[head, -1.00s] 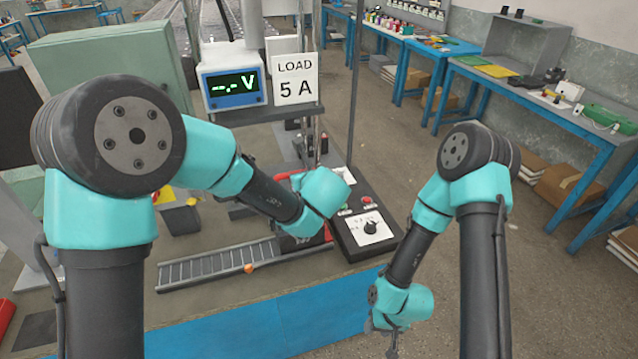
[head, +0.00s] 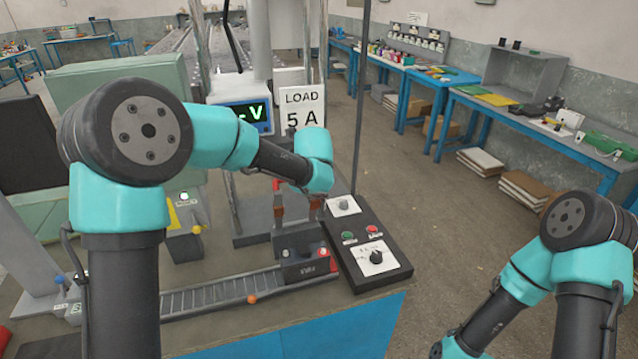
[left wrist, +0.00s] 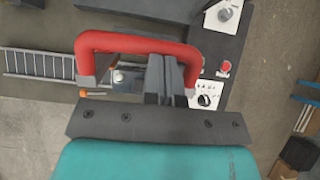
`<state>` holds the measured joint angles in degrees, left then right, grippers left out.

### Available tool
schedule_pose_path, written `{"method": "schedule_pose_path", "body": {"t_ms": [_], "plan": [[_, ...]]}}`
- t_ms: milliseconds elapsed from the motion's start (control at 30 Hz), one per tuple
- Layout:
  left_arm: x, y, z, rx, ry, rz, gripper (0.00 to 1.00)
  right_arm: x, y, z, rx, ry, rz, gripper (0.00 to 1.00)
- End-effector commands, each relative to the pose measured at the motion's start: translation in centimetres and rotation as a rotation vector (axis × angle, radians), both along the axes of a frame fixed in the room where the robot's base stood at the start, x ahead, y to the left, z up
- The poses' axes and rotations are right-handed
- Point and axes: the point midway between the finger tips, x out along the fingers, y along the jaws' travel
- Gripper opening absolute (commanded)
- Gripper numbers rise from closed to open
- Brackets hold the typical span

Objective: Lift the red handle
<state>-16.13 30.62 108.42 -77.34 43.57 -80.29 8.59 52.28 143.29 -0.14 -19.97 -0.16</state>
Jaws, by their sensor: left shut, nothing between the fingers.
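The red handle (left wrist: 138,43) is a U-shaped bar across the upper middle of the left wrist view. In the head view only a small red end of the handle (head: 277,184) shows beside my left forearm, which hides the rest. My left gripper (left wrist: 166,72) is shut and empty. In the left wrist view its fingers appear within the handle's U, close to its right leg; I cannot tell whether they touch it. In the head view the left fingers are mostly hidden by the wrist. My right gripper is below the picture's edge.
A black control box (head: 385,270) with a dial and buttons stands right of the handle. A ladder-like rail (head: 220,294) runs along the bench front. A blue meter (head: 243,117) and a "LOAD 5 A" sign (head: 302,108) stand behind. Open floor lies to the right.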

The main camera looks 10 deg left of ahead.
Motion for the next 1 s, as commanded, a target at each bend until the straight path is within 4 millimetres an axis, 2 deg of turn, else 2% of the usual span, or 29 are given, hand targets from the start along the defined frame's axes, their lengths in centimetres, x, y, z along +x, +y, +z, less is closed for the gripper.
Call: {"method": "schedule_pose_path", "body": {"t_ms": [200,500,1000], "plan": [[1.4,1.9,0.3,0.0,-0.002,0.016,0.0,0.0,0.0,0.0,0.0,0.0,0.0,0.44],[3.2,3.1,0.5,0.0,-0.003,0.018,0.0,0.0,0.0,0.0,0.0,0.0,0.0,0.44],[3.5,3.5,0.3,0.002,-0.001,0.021,0.0,0.0,0.0,0.0,0.0,0.0,0.0,0.44]]}}
